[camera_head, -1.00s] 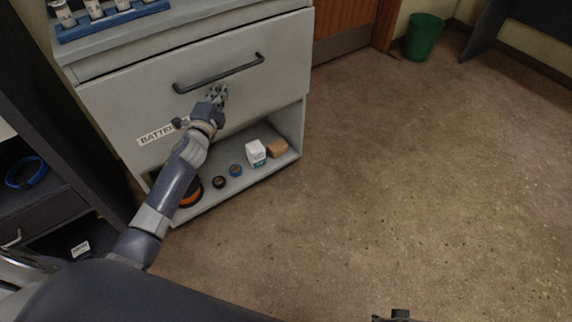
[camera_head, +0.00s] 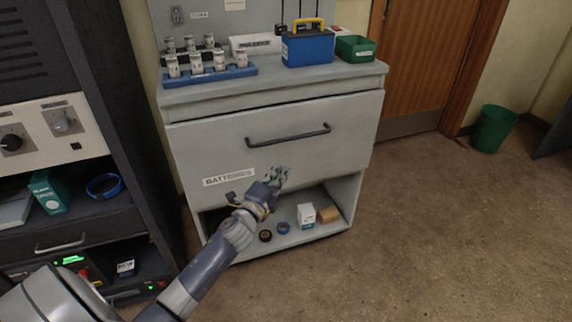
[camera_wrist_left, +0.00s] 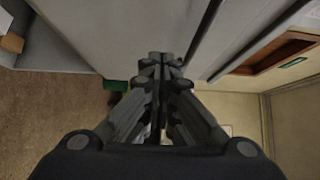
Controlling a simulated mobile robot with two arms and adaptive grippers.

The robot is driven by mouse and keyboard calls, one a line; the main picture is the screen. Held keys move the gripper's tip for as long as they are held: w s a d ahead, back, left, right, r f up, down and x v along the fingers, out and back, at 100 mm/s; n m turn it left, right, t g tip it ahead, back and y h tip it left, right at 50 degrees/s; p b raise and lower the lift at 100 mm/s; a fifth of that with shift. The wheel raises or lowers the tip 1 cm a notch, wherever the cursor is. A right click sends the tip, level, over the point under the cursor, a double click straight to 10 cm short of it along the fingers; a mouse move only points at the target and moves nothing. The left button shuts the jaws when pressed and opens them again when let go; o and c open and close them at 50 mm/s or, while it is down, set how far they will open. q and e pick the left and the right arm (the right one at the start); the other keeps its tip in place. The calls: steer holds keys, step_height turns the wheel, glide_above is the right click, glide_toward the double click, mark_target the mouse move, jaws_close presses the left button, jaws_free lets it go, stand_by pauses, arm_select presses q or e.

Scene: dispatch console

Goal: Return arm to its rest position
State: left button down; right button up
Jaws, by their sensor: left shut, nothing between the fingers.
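My left arm reaches in from the lower left in the head view. Its gripper (camera_head: 279,178) is shut and empty, in front of the grey cabinet (camera_head: 190,140), below the black drawer handle (camera_head: 288,135) and right of the label reading BATTERIES (camera_head: 229,176). The gripper is apart from the handle. In the left wrist view the closed fingers (camera_wrist_left: 160,68) fill the middle, with the cabinet front (camera_wrist_left: 120,30) beyond them. My right gripper does not show.
The cabinet's open lower shelf holds a white box (camera_head: 306,215), a brown box (camera_head: 329,214) and tape rolls (camera_head: 283,228). On top stand a blue toolbox (camera_head: 308,50), a green bin (camera_head: 355,48) and a blue rack (camera_head: 210,76).

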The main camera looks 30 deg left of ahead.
arm_select(q)
steer(key=s, duration=0.3)
steer(key=shift+s+d+f, duration=0.1)
steer(key=shift+s+d, duration=0.05)
steer(key=shift+d, duration=0.05)
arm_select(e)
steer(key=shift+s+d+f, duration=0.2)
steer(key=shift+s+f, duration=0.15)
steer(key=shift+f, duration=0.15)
